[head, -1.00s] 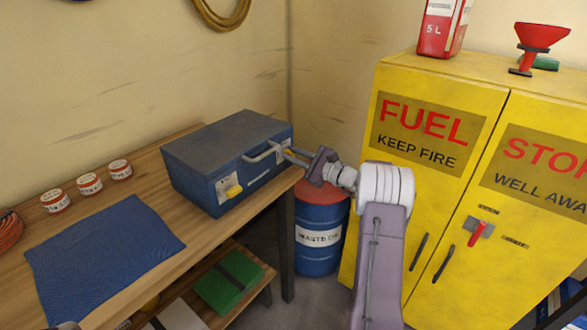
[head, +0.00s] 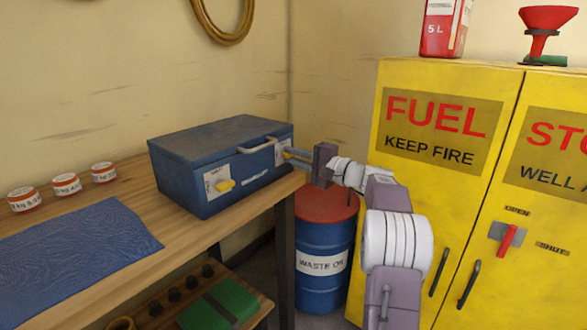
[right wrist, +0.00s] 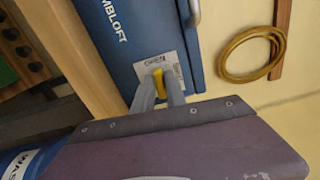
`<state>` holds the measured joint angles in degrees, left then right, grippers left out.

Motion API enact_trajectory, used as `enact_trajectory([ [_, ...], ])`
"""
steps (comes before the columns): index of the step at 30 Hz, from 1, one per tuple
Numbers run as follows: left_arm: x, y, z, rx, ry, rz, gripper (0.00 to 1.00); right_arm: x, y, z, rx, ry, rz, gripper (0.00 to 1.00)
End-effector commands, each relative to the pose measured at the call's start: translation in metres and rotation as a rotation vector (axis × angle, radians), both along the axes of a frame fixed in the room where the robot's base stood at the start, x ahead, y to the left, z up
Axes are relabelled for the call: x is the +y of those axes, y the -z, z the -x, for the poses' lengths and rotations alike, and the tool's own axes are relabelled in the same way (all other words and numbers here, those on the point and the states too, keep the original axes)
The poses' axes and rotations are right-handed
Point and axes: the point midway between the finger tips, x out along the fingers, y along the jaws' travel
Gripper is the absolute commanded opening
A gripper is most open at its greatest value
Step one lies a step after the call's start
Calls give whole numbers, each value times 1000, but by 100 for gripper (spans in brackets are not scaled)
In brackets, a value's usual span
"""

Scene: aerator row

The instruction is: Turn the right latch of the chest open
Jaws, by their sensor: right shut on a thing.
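My left gripper is not in view.
A blue waste oil drum (head: 324,278) stands below my right gripper. The yellow fuel cabinet (head: 420,200) is to the right. Several tins and a blue mat (head: 75,250) lie left of the chest.

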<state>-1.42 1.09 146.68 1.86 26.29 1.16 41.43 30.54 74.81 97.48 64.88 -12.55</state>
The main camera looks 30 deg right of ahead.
Motion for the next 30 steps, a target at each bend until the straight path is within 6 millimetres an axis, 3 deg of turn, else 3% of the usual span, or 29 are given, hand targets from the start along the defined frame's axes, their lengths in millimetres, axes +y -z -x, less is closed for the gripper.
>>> enact_trajectory([
  [6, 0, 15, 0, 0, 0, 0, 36, 1, 4, 0, -24, -2, 65, 0],
  [23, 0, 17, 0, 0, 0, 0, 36, 1, 2, 0, -31, -4, 88, 0],
  [24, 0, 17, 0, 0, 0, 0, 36, 1, 2, 0, -31, -4, 88, 22],
  [25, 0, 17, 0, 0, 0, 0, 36, 1, 2, 0, -31, -4, 88, 30],
  [26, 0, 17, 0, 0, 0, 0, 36, 1, 2, 0, -32, -3, 87, 35],
  [30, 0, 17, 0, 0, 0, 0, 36, 1, 2, 0, -33, -2, 87, 35],
])
